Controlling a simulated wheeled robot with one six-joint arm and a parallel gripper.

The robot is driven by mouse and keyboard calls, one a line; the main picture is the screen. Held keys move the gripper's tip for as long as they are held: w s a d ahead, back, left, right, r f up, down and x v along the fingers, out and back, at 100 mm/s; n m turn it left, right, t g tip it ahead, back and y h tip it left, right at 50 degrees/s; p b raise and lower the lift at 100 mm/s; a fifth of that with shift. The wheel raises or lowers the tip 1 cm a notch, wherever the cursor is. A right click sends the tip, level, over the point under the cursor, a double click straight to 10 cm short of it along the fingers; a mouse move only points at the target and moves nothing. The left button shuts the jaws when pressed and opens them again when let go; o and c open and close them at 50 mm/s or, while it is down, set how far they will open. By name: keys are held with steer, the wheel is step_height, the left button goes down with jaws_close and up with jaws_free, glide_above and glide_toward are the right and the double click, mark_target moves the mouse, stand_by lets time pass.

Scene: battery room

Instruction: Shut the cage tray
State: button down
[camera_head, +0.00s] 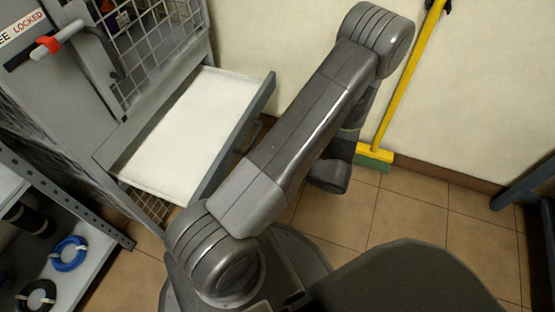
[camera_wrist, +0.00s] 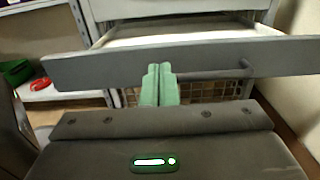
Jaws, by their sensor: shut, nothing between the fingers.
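The cage tray (camera_head: 184,132) is pulled out from the grey cage cabinet, with a white inside and a grey front panel. Its front panel (camera_wrist: 100,66) spans the wrist view, with a bar handle (camera_wrist: 215,74) on its outer face. My gripper (camera_wrist: 159,72) is shut with its green fingertips together and nothing between them. The fingertips are at the front panel, beside the left end of the handle; I cannot tell whether they touch it. In the head view my arm hides the gripper.
The cage door (camera_head: 150,45) with wire mesh stands above the tray. A shelf with a blue coil (camera_head: 68,254) and a black coil (camera_head: 36,295) is at the lower left. A yellow-handled broom (camera_head: 404,85) leans on the wall at the right. Tiled floor (camera_head: 410,235) is open there.

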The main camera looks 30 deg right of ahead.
mark_target(231, 145)
steer(key=b+x, duration=0.1)
steer(key=x, duration=0.5)
steer(key=shift+w+a+b, duration=0.25)
steer(key=shift+w+b, duration=0.05)
steer(key=shift+b, duration=0.05)
steer(key=x, duration=2.4)
steer(key=shift+s, duration=0.15)
